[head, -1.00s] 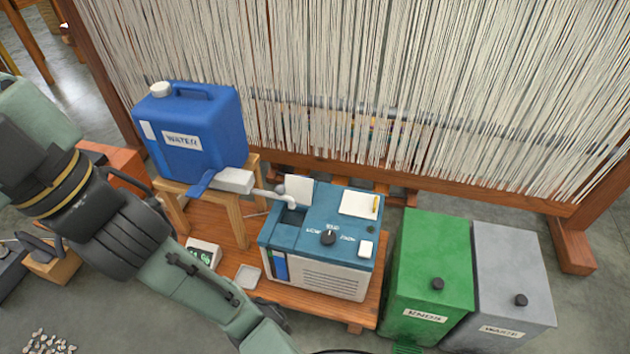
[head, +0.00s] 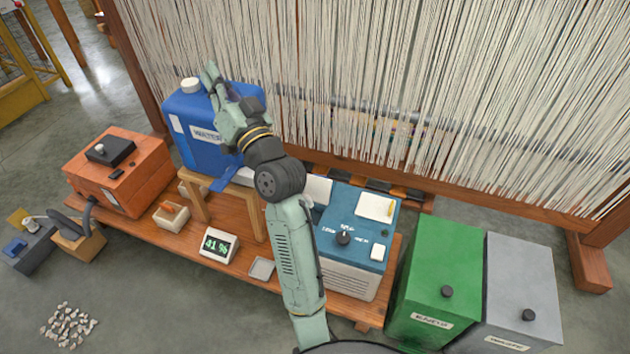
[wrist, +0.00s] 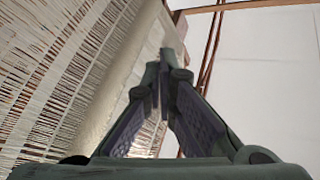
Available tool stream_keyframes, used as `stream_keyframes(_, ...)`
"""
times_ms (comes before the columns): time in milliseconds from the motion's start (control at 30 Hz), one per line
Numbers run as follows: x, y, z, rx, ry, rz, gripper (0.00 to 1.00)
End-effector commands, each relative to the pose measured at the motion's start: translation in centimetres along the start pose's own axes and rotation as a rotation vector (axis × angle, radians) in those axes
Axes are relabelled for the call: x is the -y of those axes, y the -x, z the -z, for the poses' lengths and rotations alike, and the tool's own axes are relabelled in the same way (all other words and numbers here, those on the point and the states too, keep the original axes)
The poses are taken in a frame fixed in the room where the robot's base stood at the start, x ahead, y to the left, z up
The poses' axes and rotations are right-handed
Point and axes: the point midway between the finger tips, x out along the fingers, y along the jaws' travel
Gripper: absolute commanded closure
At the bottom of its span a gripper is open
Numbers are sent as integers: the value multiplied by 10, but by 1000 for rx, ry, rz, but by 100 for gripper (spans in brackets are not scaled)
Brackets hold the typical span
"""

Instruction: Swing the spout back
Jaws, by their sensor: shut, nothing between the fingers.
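The blue water jug (head: 182,112) stands on a wooden stand (head: 200,208) at the back. A white tap block (head: 243,177) and a blue lever (head: 222,183) show below its front. The spout is hidden behind my arm. The blue-topped humidifier (head: 345,243) stands to the right, its left end covered by my arm. My gripper (head: 211,70) is raised, pointing up in front of the jug's top, with nothing held. In the wrist view its fingers (wrist: 164,62) meet at the tips; no spout shows there.
The loom's hanging threads (head: 430,90) fill the back. Green (head: 437,285) and grey (head: 522,290) bins stand at the right. An orange box (head: 120,175), a small display (head: 217,244) and a small tray (head: 261,268) sit on the low bench. Pebbles (head: 70,323) lie on the floor.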

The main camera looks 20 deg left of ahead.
Motion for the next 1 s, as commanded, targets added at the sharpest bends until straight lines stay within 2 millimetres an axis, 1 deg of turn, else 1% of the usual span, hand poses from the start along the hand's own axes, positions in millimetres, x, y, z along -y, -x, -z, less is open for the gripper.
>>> stream_keyframes(33,-63,21,-23,83,-107,-100,100)
stream_keyframes(67,-94,38,-38,124,-176,-146,100)
stream_keyframes(100,-131,63,-57,171,-272,-203,100)
stream_keyframes(167,-178,108,-82,218,-424,-280,100)
stream_keyframes(200,-202,139,-97,235,-525,-322,100)
stream_keyframes(267,-229,186,-115,243,-668,-373,100)
stream_keyframes(300,-241,214,-124,238,-755,-396,100)
stream_keyframes(400,-257,271,-139,203,-926,-428,100)
stream_keyframes(500,-261,305,-146,171,-1026,-435,100)
stream_keyframes(533,-262,310,-147,164,-1043,-436,100)
stream_keyframes(600,-262,317,-149,156,-1063,-434,100)
stream_keyframes(667,-262,318,-149,154,-1068,-433,100)
stream_keyframes(900,-262,317,-149,155,-1064,-432,100)
stream_keyframes(1000,-263,311,-150,156,-1064,-431,100)
